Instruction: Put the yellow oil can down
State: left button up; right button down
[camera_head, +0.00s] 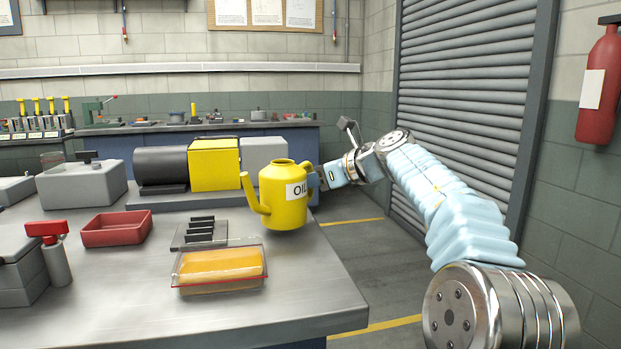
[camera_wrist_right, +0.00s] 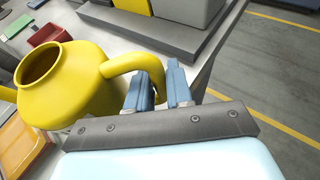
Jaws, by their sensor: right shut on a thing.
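The yellow oil can (camera_head: 284,205) is upright at the right edge of the grey workbench (camera_head: 300,290) in the head view, its spout to the left and its "OIL" label facing me. I cannot tell whether its base touches the bench top. My right gripper (camera_head: 318,178) comes in from the right and is shut on the can's handle. In the right wrist view the can (camera_wrist_right: 68,85) is at the left, and the gripper's two blue fingers (camera_wrist_right: 158,88) are at its curved handle. My left gripper is not in view.
Left of the can are a clear-lidded tray with yellow contents (camera_head: 220,268), a small rack with dark slats (camera_head: 199,233) and a red tray (camera_head: 116,229). A pump with a yellow block (camera_head: 214,164) stands behind. The front right of the bench is clear.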

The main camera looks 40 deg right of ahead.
dwell(0.3)
jog(key=shift+f+b, duration=0.45)
jog(key=shift+f, duration=0.2)
jog(key=shift+f, duration=0.3)
jog(key=c, duration=0.9)
grip_release()
jog(key=shift+c, duration=0.2)
jog(key=c, duration=0.4)
jog(key=shift+s, duration=0.1)
